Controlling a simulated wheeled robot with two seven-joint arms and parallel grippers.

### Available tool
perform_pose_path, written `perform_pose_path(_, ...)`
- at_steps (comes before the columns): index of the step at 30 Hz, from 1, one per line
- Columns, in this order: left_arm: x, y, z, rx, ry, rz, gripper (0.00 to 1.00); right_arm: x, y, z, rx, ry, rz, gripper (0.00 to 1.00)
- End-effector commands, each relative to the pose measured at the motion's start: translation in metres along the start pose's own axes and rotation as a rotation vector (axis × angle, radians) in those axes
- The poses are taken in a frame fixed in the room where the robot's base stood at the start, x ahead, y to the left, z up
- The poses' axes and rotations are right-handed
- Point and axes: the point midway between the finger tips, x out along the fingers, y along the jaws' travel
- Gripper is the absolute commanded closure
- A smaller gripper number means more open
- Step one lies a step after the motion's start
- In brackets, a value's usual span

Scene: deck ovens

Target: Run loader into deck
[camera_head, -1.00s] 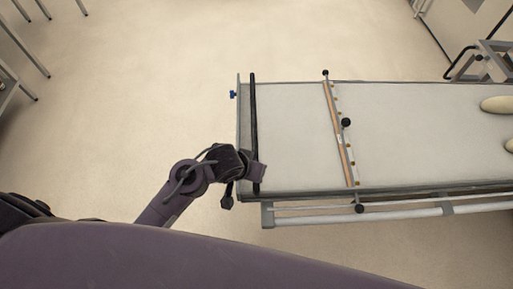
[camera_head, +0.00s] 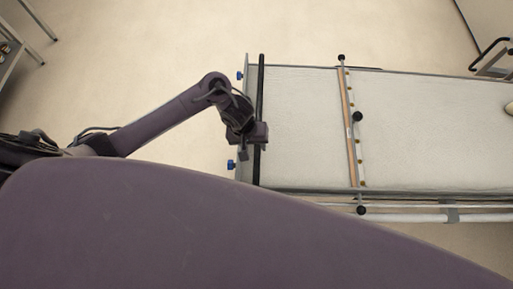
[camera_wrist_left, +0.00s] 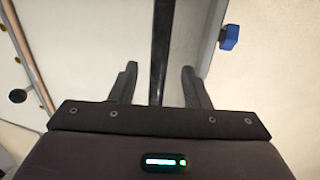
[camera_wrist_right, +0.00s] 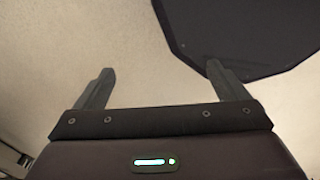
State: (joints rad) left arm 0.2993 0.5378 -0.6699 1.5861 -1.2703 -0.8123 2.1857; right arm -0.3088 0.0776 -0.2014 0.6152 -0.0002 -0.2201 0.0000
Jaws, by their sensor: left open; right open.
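The loader (camera_head: 305,140) is a long pale belt bed with a grey frame, stretching off to the right. A black push bar (camera_head: 261,80) runs across its left end. A crossbar with a wooden strip and black knobs (camera_head: 351,135) spans the belt. My left gripper (camera_head: 258,146) is over the black bar. In the left wrist view the open fingers (camera_wrist_left: 160,85) stand on either side of the bar (camera_wrist_left: 160,50), with gaps showing. My right gripper (camera_wrist_right: 158,82) is open and empty in its wrist view; the head view does not show it. No oven deck shows clearly.
A blue knob (camera_head: 231,165) sticks out at the loader's left end, and another sits farther back. One pale loaf (camera_head: 509,108) shows at the right edge. A metal rack (camera_head: 22,48) stands at top left. The floor (camera_head: 160,60) left of the loader is clear.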

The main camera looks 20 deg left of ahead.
Motion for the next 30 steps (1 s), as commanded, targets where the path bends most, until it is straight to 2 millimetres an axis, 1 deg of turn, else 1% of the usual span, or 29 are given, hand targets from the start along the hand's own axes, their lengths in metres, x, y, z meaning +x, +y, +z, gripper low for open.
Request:
perform_pose_path(1,0.011,-0.001,0.001,-0.001,-0.002,-0.001,0.57,0.005,0.002,0.002,-0.001,-0.003,0.002,0.07)
perform_pose_path(4,0.025,0.0,0.0,-0.001,-0.001,0.001,0.57,0.008,0.004,0.002,-0.001,-0.002,0.004,0.07)
perform_pose_path(7,0.034,0.001,0.0,-0.001,0.0,0.001,0.57,0.01,0.005,-0.002,-0.001,0.003,0.006,0.07)
perform_pose_path(12,0.039,0.001,0.0,0.0,0.002,0.002,0.57,0.01,0.006,-0.01,-0.001,0.015,0.008,0.07)
perform_pose_path(17,0.038,0.001,0.0,0.001,0.002,0.002,0.57,0.01,0.006,-0.011,0.0,0.017,0.008,0.07)
perform_pose_path(18,0.038,0.001,0.0,0.001,0.002,0.002,0.58,0.01,0.006,-0.011,0.0,0.017,0.008,0.07)
perform_pose_path(27,0.038,0.001,0.0,0.001,0.002,0.002,0.98,0.01,0.006,-0.011,0.0,0.016,0.007,0.07)
perform_pose_path(28,0.038,0.001,0.0,0.001,0.002,0.002,1.0,0.01,0.005,-0.01,0.001,0.016,0.007,0.07)
perform_pose_path(30,0.038,0.001,0.0,0.001,0.002,0.002,1.0,0.01,0.005,-0.01,0.001,0.015,0.006,0.07)
